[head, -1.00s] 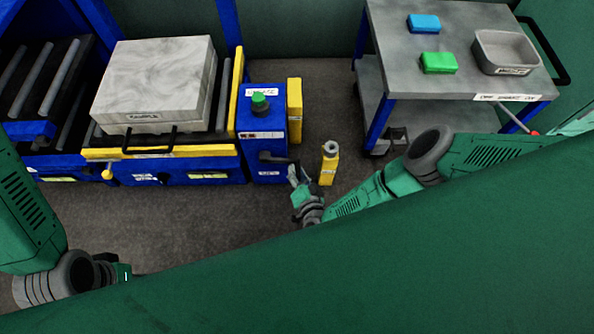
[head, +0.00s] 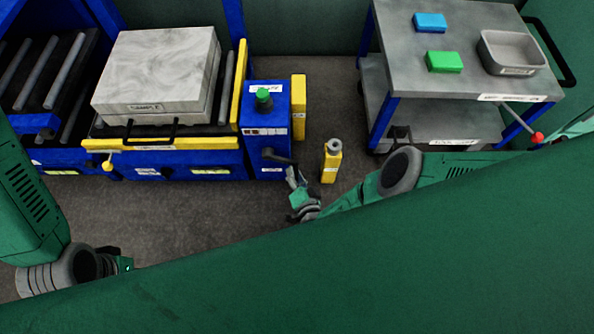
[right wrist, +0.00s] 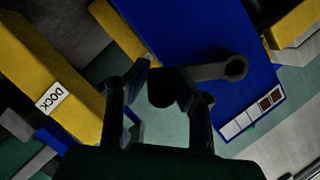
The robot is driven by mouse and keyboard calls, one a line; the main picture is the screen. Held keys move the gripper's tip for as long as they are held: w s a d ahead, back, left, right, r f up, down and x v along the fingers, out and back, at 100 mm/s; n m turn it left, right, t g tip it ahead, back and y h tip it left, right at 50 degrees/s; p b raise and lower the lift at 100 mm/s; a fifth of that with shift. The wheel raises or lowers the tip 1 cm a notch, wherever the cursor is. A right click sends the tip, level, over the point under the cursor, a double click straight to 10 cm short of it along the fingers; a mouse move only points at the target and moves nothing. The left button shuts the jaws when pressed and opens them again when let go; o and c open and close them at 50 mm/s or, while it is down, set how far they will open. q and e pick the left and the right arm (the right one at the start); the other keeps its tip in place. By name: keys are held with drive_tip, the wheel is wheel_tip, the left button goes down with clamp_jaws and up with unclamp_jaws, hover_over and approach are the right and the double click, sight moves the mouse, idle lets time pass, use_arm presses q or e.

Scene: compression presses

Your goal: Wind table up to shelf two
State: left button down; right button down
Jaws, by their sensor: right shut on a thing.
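The roller table (head: 130,149) stands at the left with a yellow front edge and carries a grey marbled block (head: 157,70) labelled SAMPLE. A blue crank box (head: 265,170) with a green knob (head: 263,96) stands at its right side. A dark crank (head: 280,157) sticks out of the box; its arm (right wrist: 215,72) shows in the right wrist view. My right gripper (head: 292,176) is shut on the crank's handle (right wrist: 162,92), which lies between its fingers. My left gripper (head: 118,262) is at lower left, mostly hidden, its jaws unclear. Shelf two cannot be made out.
A yellow post (head: 331,163) stands right of the crank. A yellow block marked DOCK (right wrist: 45,90) shows in the right wrist view. A grey cart (head: 475,85) at right holds a blue block, a green block and a tray. Rollers (head: 45,75) lie at far left.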

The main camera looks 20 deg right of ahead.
drive_tip(key=shift+a+f, duration=0.25)
drive_tip(key=shift+f, duration=0.7)
drive_tip(key=c, duration=1.4)
unclamp_jaws()
drive_tip(key=shift+w+a, duration=0.1)
drive_tip(key=shift+r, duration=0.2)
wheel_tip(320, 180, up, 10)
hover_over(290, 163)
drive_tip(key=s, duration=0.3)
drive_tip(key=shift+a+f, duration=0.15)
drive_tip(key=shift+a, duration=0.1)
